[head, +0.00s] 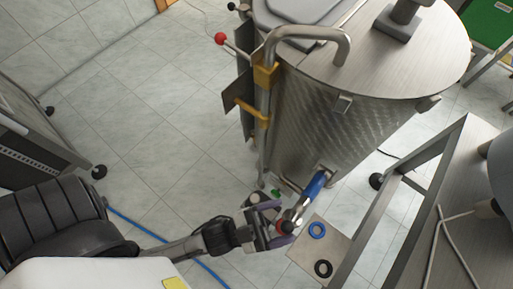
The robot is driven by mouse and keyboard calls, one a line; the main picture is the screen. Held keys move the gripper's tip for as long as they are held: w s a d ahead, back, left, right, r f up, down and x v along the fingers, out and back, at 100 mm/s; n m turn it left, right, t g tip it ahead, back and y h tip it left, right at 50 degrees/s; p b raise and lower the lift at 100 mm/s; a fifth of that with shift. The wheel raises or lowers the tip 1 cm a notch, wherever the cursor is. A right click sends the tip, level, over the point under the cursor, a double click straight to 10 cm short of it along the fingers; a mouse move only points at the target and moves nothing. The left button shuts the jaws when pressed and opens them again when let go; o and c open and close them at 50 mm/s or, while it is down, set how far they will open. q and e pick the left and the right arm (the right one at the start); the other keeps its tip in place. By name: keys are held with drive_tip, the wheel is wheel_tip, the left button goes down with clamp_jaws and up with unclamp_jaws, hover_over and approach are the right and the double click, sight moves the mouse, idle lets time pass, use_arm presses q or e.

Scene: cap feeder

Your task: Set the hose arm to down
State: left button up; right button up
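A metal pipe arm with a blue sleeve (315,185) sticks out low from the side of the steel tank (340,125) and slopes down toward the lower left. I take it to be the hose arm, but the picture does not make this certain. My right gripper is not in view.
A bent steel pipe (310,33) with orange clamps runs down the tank's left side. A red-knobbed lever (220,39) sticks out there. A plate (320,248) with a blue and a black ring lies below. A metal table (470,215) stands right.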

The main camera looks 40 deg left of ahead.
use_arm(q)
drive_tip(key=a+v, duration=0.1)
drive_tip(key=v, duration=0.5)
drive_tip(key=shift+a+r, duration=0.15)
drive_tip(key=shift+r, duration=0.05)
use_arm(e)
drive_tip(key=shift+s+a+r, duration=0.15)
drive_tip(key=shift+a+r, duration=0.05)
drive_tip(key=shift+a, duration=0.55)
use_arm(q)
drive_tip(key=shift+w+p, duration=0.15)
drive_tip(key=shift+p, duration=0.15)
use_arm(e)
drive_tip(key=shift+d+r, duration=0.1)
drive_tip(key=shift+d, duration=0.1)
